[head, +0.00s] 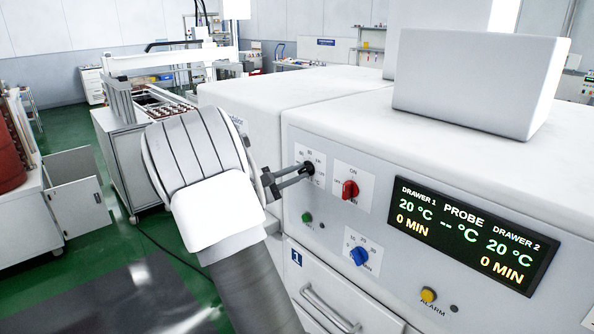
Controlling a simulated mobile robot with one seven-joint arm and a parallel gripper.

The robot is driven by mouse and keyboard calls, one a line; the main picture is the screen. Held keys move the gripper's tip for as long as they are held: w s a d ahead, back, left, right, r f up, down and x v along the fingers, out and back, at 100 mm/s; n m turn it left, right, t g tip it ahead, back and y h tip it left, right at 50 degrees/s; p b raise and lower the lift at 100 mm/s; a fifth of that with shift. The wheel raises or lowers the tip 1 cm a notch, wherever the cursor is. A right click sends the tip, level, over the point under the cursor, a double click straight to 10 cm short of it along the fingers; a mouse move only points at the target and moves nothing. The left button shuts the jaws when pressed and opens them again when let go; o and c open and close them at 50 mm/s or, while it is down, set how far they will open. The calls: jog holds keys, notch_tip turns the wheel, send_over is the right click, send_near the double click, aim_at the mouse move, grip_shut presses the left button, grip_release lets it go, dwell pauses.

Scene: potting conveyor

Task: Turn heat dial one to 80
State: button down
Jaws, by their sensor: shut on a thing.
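Heat dial one (309,167) is a small black knob on a white scale plate, at the upper left of the machine's front panel in the head view. My gripper (301,173) reaches it from the left with its dark fingers shut on the knob. The fingers hide part of the knob and some of the scale, so I cannot read which number it points to. The display (470,235) shows 20 °C and 0 MIN for both drawer 1 and drawer 2, and dashes for the probe.
A red knob (350,190) sits close to the right of the dial. A green button (307,217) and a blue knob (359,256) are below, with a yellow alarm button (428,295) lower right. A drawer handle (330,308) sticks out underneath.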

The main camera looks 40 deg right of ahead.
jog(key=n+p, duration=0.2)
jog(key=n, duration=0.1)
jog(key=n+p, duration=0.1)
jog(key=n, duration=0.1)
jog(key=shift+r+n+p, duration=0.2)
jog(key=shift+n+p, duration=0.15)
jog(key=shift+n, duration=0.05)
jog(key=n+p, duration=0.2)
jog(key=shift+n, duration=0.4)
jog(key=shift+f+n+p, duration=0.2)
jog(key=shift+n+p, duration=0.5)
jog(key=shift+n, duration=0.1)
jog(key=c, duration=0.8)
grip_release()
jog(key=shift+c, duration=0.2)
jog(key=s+a+b, duration=0.1)
jog(key=a+b, duration=0.2)
jog(key=a, duration=1.4)
jog(key=shift+s+a, duration=0.2)
